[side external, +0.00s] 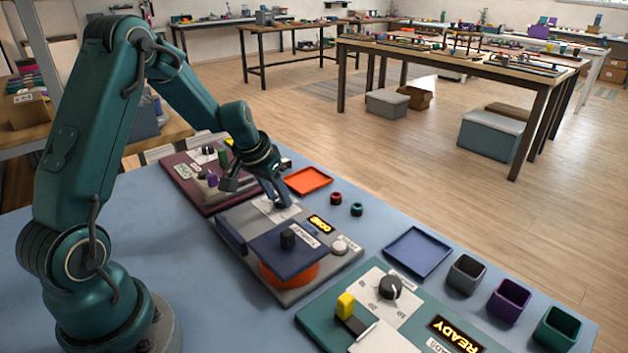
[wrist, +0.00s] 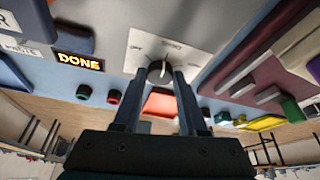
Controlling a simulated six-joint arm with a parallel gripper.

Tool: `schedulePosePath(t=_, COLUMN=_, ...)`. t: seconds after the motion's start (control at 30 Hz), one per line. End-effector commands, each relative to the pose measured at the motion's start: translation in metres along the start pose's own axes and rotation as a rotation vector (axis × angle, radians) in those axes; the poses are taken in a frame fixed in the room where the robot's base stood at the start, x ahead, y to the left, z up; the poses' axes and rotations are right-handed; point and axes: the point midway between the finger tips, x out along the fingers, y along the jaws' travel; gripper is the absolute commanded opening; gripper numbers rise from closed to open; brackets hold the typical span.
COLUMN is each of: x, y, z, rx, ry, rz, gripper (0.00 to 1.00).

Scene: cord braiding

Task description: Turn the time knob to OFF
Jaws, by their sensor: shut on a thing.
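The time knob (wrist: 159,72) is a dark round dial on a pale label plate (wrist: 190,32). In the wrist view its light pointer mark aims roughly at the middle label, which seems to read SHORT; OFF is printed to its left. My gripper (wrist: 159,78) has one finger on each side of the knob and is shut on it. In the side view my gripper (side external: 278,200) reaches down to the pale plate on the grey machine (side external: 228,215), and its fingers hide the knob.
The machine's display (side external: 320,224) reads DONE. Beside it is a dark blue lid (side external: 275,252) with a black handle over an orange part. A maroon unit (side external: 185,180) stands behind, and a teal unit (side external: 320,312) reading READY in front. An orange tray (side external: 308,181) lies nearby.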

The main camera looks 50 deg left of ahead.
Motion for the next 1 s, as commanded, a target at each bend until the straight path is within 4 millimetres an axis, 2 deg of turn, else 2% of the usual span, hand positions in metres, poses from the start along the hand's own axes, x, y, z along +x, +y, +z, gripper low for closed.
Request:
schedulePosePath(t=0.57, x=-0.0004, y=0.0038, z=-0.0013, rx=-0.290, ry=0.001, rz=-0.123, gripper=0.00)
schedulePosePath(t=1.0, x=0.0002, y=0.0067, z=-0.0031, rx=-0.594, ry=0.002, rz=-0.250, gripper=0.00)
